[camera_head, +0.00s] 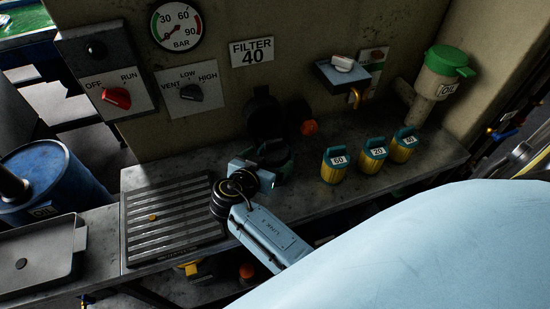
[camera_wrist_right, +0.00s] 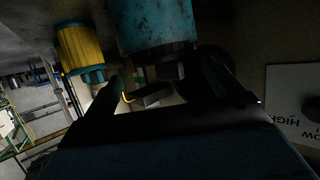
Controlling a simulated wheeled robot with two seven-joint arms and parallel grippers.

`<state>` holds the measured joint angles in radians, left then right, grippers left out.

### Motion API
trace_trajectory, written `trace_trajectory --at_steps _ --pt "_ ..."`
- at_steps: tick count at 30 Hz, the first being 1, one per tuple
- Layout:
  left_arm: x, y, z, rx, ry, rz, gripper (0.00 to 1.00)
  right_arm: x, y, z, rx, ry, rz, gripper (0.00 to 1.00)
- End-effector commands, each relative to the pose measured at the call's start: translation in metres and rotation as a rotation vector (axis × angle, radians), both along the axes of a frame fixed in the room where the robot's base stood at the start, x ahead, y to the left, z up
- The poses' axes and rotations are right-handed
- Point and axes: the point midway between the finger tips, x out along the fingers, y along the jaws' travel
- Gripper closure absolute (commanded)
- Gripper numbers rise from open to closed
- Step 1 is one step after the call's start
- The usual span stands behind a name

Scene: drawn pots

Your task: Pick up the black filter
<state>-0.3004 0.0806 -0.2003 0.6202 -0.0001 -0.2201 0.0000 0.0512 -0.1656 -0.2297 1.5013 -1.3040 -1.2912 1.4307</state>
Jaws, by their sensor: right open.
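A dark filter (camera_head: 274,149) with a greenish rim stands on the bench below the black housing on the wall. In the right wrist view its teal and black parts (camera_wrist_right: 155,28) show close up, upside down, between and just beyond the dark fingers. My right gripper (camera_head: 272,163) is open at the near side of this filter; it also shows in the right wrist view (camera_wrist_right: 162,72). The gripper partly hides the filter in the head view. I cannot tell whether the fingers touch it. My left gripper is not in view.
Yellow filters with teal caps (camera_head: 335,166) stand to the right. A black housing (camera_head: 264,114) is on the wall under the FILTER 40 sign (camera_head: 251,51). A slatted grate (camera_head: 170,225) lies left of my arm. A green-topped oil container (camera_head: 442,75) is at back right.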

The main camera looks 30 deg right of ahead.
Motion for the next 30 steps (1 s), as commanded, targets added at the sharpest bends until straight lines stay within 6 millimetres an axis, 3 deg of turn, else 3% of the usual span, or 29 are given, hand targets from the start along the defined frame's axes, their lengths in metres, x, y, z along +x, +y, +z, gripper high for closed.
trace_trajectory --at_steps 6,15,30 --pt "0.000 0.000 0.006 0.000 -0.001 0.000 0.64 0.017 -0.024 -0.009 -0.003 0.001 0.001 0.08" --pt "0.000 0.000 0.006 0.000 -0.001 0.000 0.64 0.018 -0.028 -0.011 0.000 0.000 0.001 0.08" --pt "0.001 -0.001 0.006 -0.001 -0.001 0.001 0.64 0.018 -0.027 -0.011 0.000 0.001 0.000 0.73"
